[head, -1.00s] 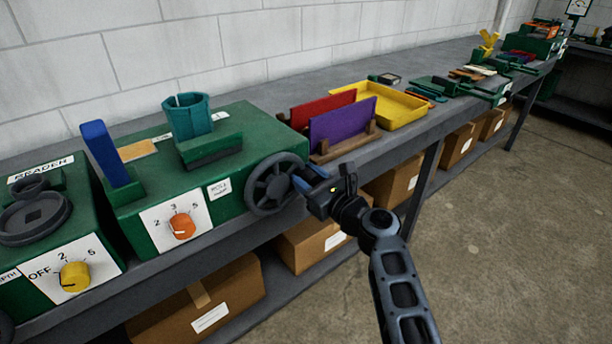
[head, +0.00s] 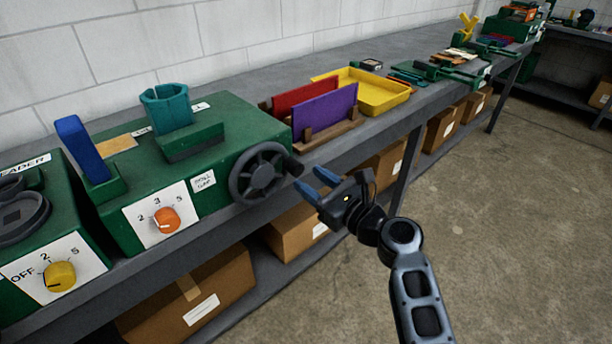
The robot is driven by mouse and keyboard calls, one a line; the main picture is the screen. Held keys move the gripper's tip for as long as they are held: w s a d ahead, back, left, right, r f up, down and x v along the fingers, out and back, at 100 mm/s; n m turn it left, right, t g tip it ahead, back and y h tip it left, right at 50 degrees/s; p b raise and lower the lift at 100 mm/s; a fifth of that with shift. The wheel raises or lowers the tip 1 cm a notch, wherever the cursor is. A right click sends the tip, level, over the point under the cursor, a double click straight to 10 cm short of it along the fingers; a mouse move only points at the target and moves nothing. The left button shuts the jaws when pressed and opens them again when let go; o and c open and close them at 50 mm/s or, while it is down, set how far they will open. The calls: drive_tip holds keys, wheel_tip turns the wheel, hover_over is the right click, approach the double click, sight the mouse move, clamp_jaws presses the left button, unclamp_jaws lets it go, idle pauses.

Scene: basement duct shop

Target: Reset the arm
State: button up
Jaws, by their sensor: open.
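My gripper (head: 315,182) is open and empty, in the middle of the head view. Its two blue-grey fingertips point left toward the dark handwheel (head: 262,173) on the side of the green machine (head: 240,125). The fingertips show to the right of the wheel and its handle knob, with a small gap in the picture. My arm runs from the gripper down to the lower right, in front of the bench.
The green machine has an orange knob (head: 167,220); a yellow knob (head: 60,277) is on the machine at left. A rack with purple (head: 325,112) and red plates and a yellow tray (head: 372,92) stand behind. Cardboard boxes (head: 190,298) fill the lower shelf. The floor at right is clear.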

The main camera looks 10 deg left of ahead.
idle(0.4)
drive_tip(key=s+d+f+n+h, duration=0.2)
drive_tip(key=s+d+f+h, duration=0.2)
drive_tip(key=s+d+f, duration=0.4)
drive_tip(key=s+d+f+n+t+h, duration=0.1)
drive_tip(key=s+d+f+n+h, duration=0.25)
drive_tip(key=s+d, duration=0.45)
drive_tip(key=s+d+f+n+t+h, duration=0.15)
drive_tip(key=s+d+f+n, duration=0.3)
drive_tip(key=s, duration=0.55)
drive_tip(key=s+d+r+n+h, duration=0.2)
drive_tip(key=s+r+n, duration=0.5)
drive_tip(key=s, duration=0.5)
drive_tip(key=s+d+r+n+h, duration=0.2)
drive_tip(key=s+d+r+n, duration=0.2)
drive_tip(key=s+r+n, duration=0.3)
drive_tip(key=s+r, duration=0.4)
drive_tip(key=s, duration=0.2)
drive_tip(key=shift+r+t+h, duration=0.3)
drive_tip(key=shift+t+h, duration=0.05)
drive_tip(key=shift+h, duration=0.05)
